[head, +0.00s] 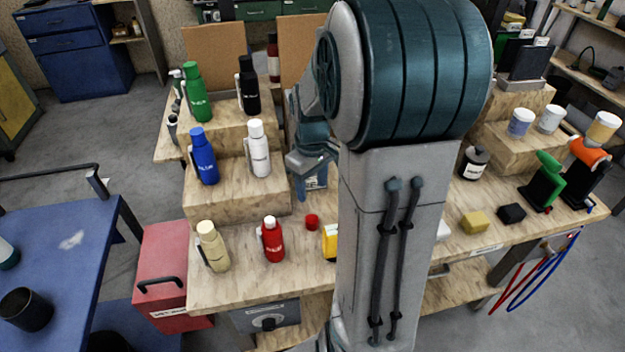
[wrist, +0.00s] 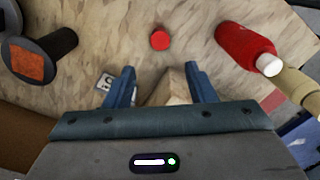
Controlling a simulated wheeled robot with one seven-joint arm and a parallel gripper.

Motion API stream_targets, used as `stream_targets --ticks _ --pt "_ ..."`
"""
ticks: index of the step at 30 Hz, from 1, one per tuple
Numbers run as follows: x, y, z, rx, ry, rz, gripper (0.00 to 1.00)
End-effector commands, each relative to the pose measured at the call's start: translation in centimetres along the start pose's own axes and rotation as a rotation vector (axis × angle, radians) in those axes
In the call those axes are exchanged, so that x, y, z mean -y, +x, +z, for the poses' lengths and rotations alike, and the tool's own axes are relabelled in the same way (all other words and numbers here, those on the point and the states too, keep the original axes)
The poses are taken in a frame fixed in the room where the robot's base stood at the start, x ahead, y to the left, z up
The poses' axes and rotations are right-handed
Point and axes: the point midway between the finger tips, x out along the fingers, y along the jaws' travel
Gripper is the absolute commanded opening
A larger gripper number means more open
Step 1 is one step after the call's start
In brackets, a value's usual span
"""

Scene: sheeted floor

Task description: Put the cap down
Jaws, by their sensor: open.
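A small red cap (head: 312,222) lies on the wooden workbench (head: 240,284), right of the red bottle (head: 273,242). In the wrist view the cap (wrist: 160,40) rests on bare wood just beyond my fingertips and touches neither finger. My gripper (wrist: 158,72) is open, with its two blue fingers apart and nothing held between them. In the head view my gripper (head: 311,183) is partly hidden by my arm, behind the cap. The red bottle with its white top (wrist: 245,48) also shows at the right of the wrist view.
A cream bottle (head: 213,247) stands left of the red one. A wooden step (head: 235,203) behind holds blue and white bottles. A yellow item (head: 330,242) stands close to the cap, partly hidden by my arm. The bench front by the cap is mostly clear.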

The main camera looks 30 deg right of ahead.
Motion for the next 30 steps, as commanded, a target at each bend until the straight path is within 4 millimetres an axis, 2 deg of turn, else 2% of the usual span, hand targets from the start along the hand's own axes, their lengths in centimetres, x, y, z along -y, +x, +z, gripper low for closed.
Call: stream_targets --ticks 5,8,15,21,25,30 --pt "0.6 -1.4 0.1 -0.006 0.006 0.008 0.5" --pt "2.4 -2.6 0.6 -0.024 0.028 0.028 0.5" --pt "9.0 -6.0 3.5 -0.121 0.141 0.076 0.5" --pt "13.3 -7.2 6.7 -0.21 0.236 0.07 0.5" --pt "14.8 -7.3 8.0 -0.247 0.277 0.056 0.5" --pt "15.3 -7.3 8.8 -0.263 0.298 0.046 0.5"
